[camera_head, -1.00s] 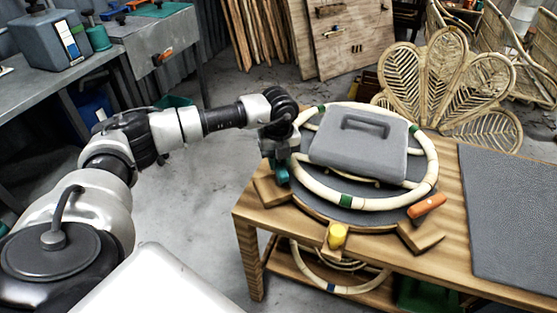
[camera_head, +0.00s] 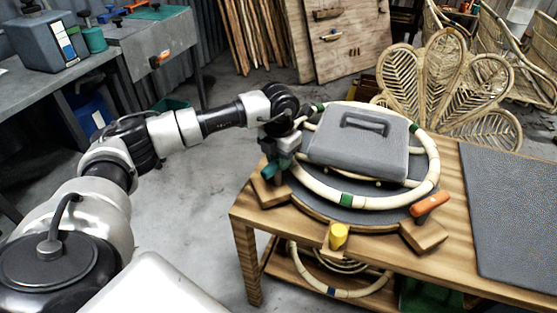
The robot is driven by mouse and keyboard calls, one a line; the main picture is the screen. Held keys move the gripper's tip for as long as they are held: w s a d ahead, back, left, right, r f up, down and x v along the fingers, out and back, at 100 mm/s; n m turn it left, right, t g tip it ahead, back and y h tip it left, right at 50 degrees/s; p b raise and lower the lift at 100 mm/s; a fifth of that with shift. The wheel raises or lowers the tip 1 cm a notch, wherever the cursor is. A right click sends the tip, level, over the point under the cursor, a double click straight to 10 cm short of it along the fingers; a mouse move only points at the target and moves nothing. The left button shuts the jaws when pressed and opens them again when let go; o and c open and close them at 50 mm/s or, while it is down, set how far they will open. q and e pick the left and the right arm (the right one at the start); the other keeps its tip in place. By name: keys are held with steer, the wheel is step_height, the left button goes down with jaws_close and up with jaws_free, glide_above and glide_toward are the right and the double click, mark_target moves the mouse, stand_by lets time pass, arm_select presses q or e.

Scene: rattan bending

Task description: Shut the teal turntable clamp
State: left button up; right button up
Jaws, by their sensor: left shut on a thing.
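The teal clamp handle (camera_head: 271,170) is at the left edge of the round turntable (camera_head: 330,208), above a wooden block (camera_head: 268,191). My left gripper (camera_head: 281,156) reaches it from the left and is shut on the handle. The gripper and wrist hide part of the handle, and the clamp's contact with the ring cannot be made out. A pale rattan ring (camera_head: 385,203) with green bands lies on the turntable. My right gripper is not in view.
A grey weight with a handle (camera_head: 345,155) sits on the ring. An orange clamp handle (camera_head: 430,204) is at the turntable's right and a yellow one (camera_head: 338,235) at its front. A dark mat (camera_head: 515,220) covers the table's right part. Rattan chair backs (camera_head: 440,85) stand behind.

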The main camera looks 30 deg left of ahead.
arm_select(q)
steer(key=m+b, duration=0.1)
steer(key=m, duration=0.4)
steer(key=shift+d, duration=0.15)
steer(key=shift+m, duration=0.3)
stand_by(0.3)
steer(key=o, duration=0.9)
steer(key=shift+r, duration=0.1)
step_height(320, 180, up, 11)
steer(key=shift+f, duration=0.15)
